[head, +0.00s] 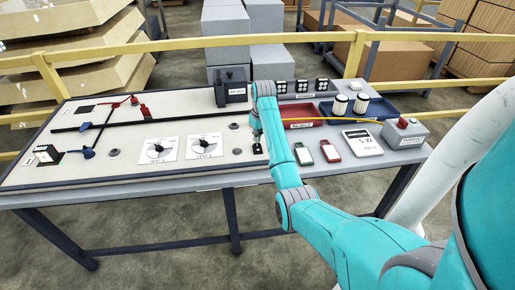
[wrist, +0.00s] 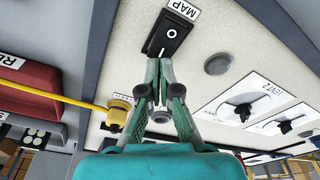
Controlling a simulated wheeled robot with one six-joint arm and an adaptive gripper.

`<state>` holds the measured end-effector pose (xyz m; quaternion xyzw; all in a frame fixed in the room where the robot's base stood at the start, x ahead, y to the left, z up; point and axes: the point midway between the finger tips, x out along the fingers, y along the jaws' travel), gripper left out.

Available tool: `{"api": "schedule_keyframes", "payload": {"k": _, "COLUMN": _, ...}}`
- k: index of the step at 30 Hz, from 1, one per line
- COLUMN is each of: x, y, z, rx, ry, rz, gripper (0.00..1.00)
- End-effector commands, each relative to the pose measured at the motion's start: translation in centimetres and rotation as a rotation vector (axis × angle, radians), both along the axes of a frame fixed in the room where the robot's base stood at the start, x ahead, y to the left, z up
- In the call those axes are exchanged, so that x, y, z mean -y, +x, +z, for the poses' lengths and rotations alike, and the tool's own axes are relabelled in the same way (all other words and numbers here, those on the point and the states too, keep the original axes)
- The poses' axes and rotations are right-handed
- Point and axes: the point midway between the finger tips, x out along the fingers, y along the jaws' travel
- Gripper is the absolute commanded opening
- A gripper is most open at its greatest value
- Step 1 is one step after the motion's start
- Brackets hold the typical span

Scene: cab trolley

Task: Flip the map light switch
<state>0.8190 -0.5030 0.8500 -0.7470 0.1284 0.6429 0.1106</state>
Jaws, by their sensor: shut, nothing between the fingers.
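The map light switch (wrist: 172,32) is a black rocker marked with a line and a circle, set in the pale panel beside a MAP label (wrist: 181,10), in the wrist view. My gripper (wrist: 159,66) is shut and empty, its fingertips at the switch's near edge. I cannot tell whether they touch it. In the head view my gripper (head: 257,138) points down over the right part of the panel (head: 100,165), and my arm and fingers partly hide the switch there.
Two vent dials (head: 158,149) (head: 204,146) lie left of my gripper. A red bin (head: 303,115), a yellow cable (head: 345,120), a blue tray (head: 372,110) and a grey box with a red button (head: 404,132) are to the right. A dark block (head: 231,90) stands behind.

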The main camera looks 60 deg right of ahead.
Motion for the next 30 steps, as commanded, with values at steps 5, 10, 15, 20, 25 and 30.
{"api": "schedule_keyframes", "payload": {"k": 5, "x": 0.0, "y": 0.0, "z": -0.3, "rx": 0.0, "ry": 0.0, "rz": 0.0, "gripper": 0.0}}
{"api": "schedule_keyframes", "payload": {"k": 10, "x": 0.0, "y": 0.0, "z": -0.5, "rx": 0.0, "ry": 0.0, "rz": 0.0, "gripper": 0.0}}
{"api": "schedule_keyframes", "payload": {"k": 15, "x": 0.0, "y": 0.0, "z": -0.7, "rx": 0.0, "ry": 0.0, "rz": 0.0, "gripper": 0.0}}
{"api": "schedule_keyframes", "payload": {"k": 20, "x": 0.0, "y": 0.0, "z": -0.9, "rx": 0.0, "ry": 0.0, "rz": 0.0, "gripper": 0.0}}
{"api": "schedule_keyframes", "payload": {"k": 25, "x": 0.0, "y": 0.0, "z": -1.1, "rx": 0.0, "ry": 0.0, "rz": 0.0, "gripper": 0.0}}
{"api": "schedule_keyframes", "payload": {"k": 30, "x": 0.0, "y": 0.0, "z": -1.3, "rx": 0.0, "ry": 0.0, "rz": 0.0, "gripper": 0.0}}
